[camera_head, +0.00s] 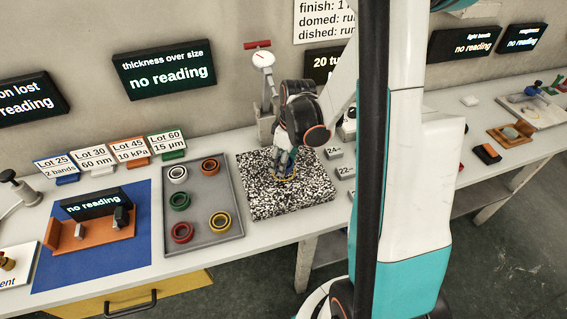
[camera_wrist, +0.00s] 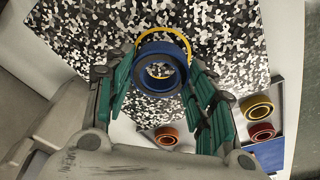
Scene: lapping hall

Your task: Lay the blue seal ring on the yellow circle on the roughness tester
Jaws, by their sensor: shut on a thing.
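My gripper (camera_wrist: 160,82) has green fingers and is shut on the blue seal ring (camera_wrist: 146,80), gripping it from two sides. In the head view my gripper (camera_head: 285,163) points down over the black-and-white speckled slab (camera_head: 262,203). A yellow circle (camera_wrist: 178,34) shows on the slab in the wrist view, partly hidden behind the ring. The ring overlaps it in that view but sits off its middle. I cannot tell how far the ring is above the slab. In the head view the fingers hide most of the ring and circle.
A grey tray (camera_head: 202,243) left of the slab holds several coloured rings. An orange device (camera_head: 100,245) stands on a blue mat (camera_head: 60,275) further left. A dial stand (camera_head: 264,62) rises behind the slab. Small blocks labelled 24 (camera_head: 334,153) and 22 (camera_head: 345,172) lie to its right.

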